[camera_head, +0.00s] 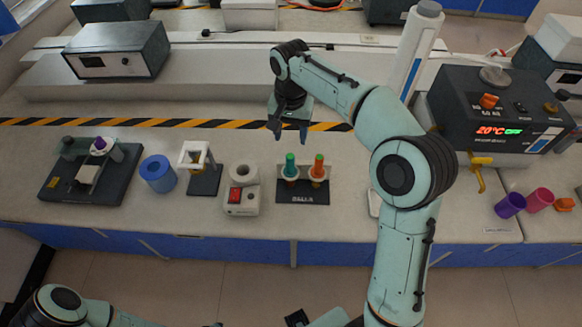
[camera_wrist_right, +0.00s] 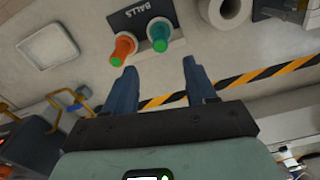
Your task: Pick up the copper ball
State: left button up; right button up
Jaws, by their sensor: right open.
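A dark stand marked BALLS (camera_head: 302,197) is on the bench in the head view. My right gripper (camera_head: 289,133) is open and empty, pointing down behind the stand. In the right wrist view the orange piece (camera_wrist_right: 123,47) and green piece (camera_wrist_right: 160,36) are just beyond its fingertips (camera_wrist_right: 160,73), apart from them. My left gripper is out of view.
Left of the stand are a white device with a red switch (camera_head: 241,197), a small framed stand (camera_head: 203,176) and a blue cylinder (camera_head: 158,175). A black heater box with a display (camera_head: 495,115) is right. Striped tape (camera_head: 200,123) crosses the bench behind.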

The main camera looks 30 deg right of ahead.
aim_at(290, 164)
jog(key=f, duration=0.4)
jog(key=f+b, duration=0.1)
jog(key=f, duration=0.2)
jog(key=shift+s+a+f, duration=0.1)
jog(key=shift+s+a, duration=0.05)
jog(key=shift+s, duration=0.2)
jog(key=shift+w+f, duration=0.15)
jog(key=shift+f, duration=1.35)
jog(key=shift+w+f, duration=0.1)
jog(key=shift+f, duration=1.35)
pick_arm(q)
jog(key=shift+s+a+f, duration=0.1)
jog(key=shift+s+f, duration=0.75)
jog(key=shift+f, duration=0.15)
pick_arm(e)
jog(key=c, duration=1)
